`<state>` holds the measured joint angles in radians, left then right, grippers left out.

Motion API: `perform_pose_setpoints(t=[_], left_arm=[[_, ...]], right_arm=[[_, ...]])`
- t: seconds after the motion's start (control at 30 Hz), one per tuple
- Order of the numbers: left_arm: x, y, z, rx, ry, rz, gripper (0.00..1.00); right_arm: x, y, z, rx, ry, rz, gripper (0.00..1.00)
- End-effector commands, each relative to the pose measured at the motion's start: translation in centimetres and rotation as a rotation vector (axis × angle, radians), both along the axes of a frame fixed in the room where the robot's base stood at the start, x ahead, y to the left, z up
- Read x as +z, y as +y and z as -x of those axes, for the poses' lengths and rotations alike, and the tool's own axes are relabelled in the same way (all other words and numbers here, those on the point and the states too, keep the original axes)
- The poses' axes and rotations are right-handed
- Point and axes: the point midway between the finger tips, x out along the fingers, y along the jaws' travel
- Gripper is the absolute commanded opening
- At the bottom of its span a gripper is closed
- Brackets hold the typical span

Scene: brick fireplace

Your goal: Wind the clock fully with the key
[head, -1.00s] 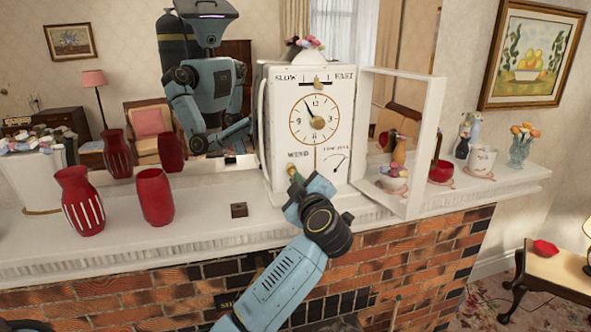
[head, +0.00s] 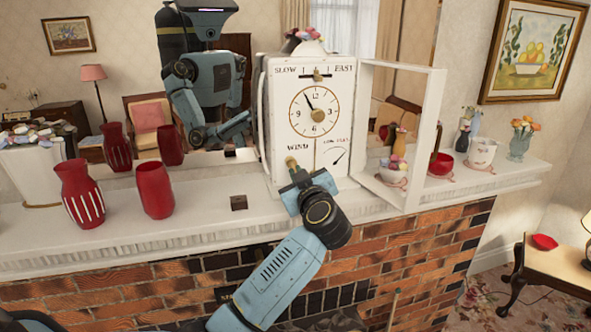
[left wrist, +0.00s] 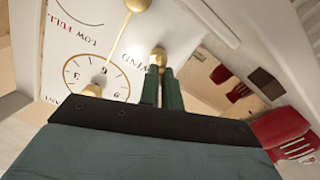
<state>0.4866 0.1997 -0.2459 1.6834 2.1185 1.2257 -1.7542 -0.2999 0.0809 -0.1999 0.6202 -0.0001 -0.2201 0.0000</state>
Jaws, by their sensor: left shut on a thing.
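The white clock (head: 278,98) stands on the mantel with its glass-framed door (head: 436,110) swung open to the right. Its face shows SLOW/FAST, a dial, the WIND label and a LOW/FULL gauge (head: 335,157) with a thin needle. My left gripper (head: 294,173) is at the WIND spot, low on the clock's front, shut on the brass key (head: 291,162). In the left wrist view the key (left wrist: 158,56) sits between the green fingers (left wrist: 162,88), beside the WIND label. The fingers hide much of the key. My right gripper is out of view.
Red vases (head: 154,190) and a small brown block (head: 239,202) stand on the mantel (head: 200,217) left of the clock. Cups (head: 482,152) and flower vases (head: 519,146) stand to the right. A mirror behind reflects the room and me.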

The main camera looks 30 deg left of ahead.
Motion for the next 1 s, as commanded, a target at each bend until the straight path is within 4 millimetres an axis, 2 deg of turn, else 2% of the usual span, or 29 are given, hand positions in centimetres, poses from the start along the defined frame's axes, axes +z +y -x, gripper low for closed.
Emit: perform_pose_setpoints(t=[0.17,0.37,0.4,0.57,0.77,0.93,1.0], left_arm=[[-0.43,0.32,0.09,0.009,0.024,-0.007,0.0],[-0.38,0.41,0.1,0.009,0.19,-0.15,0.0],[-0.38,0.41,0.1,0.009,0.202,-0.16,0.08],[-0.23,0.32,0.06,0.007,0.194,-0.157,0.29],[-0.08,0.19,0.02,0.004,0.189,-0.157,0.31],[-0.03,0.15,0.01,0.003,0.187,-0.158,0.52],[-0.01,0.14,0.01,0.003,0.187,-0.158,0.52]], right_arm=[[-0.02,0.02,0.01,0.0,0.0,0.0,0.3],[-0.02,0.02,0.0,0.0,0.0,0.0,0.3],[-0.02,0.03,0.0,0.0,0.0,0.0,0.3],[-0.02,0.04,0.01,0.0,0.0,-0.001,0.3],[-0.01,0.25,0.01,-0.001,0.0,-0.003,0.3],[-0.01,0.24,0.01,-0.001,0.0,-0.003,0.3],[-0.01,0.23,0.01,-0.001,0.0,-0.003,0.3]])
